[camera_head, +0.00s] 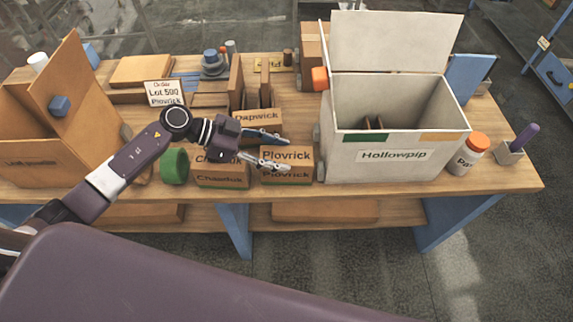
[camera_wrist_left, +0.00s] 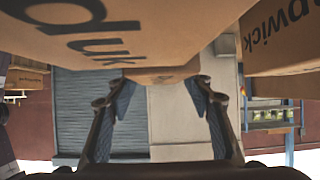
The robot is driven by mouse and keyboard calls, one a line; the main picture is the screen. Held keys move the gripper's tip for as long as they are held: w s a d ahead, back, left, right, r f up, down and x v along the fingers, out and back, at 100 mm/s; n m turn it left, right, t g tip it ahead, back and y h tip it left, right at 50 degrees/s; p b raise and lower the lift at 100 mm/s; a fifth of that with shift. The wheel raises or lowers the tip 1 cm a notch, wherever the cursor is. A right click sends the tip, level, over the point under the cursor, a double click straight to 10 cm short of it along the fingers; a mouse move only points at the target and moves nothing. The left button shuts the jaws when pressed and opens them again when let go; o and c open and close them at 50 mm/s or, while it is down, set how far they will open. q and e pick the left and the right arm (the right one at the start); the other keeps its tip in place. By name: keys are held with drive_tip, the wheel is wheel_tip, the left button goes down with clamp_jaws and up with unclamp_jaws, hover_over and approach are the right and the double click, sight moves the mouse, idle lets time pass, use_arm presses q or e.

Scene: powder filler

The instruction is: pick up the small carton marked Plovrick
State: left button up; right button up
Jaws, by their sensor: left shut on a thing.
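The small brown carton marked Plovrick (camera_head: 299,155) stands on the wooden bench, left of the white Hollowpip box. My left gripper (camera_head: 289,154) comes in from the left, with one finger across the carton's front and the other along its far side. It is shut on the carton. In the left wrist view, the two fingertips (camera_wrist_left: 160,82) flank a brown carton end (camera_wrist_left: 160,74); no label shows on it there. I cannot tell whether the carton is lifted off the bench. My right gripper is not in view.
A carton whose label ends in "duk" (camera_head: 221,180) stands close left, with a green roll (camera_head: 174,166) beyond it. The Dapwick carton (camera_head: 257,117) is behind. The open Hollowpip box (camera_head: 393,155) stands at the right, then an orange-capped jar (camera_head: 468,155). A large open brown carton (camera_head: 62,146) is at far left.

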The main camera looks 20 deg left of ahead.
use_arm(q)
clamp_jaws()
drive_tip(key=shift+w+r, duration=0.1)
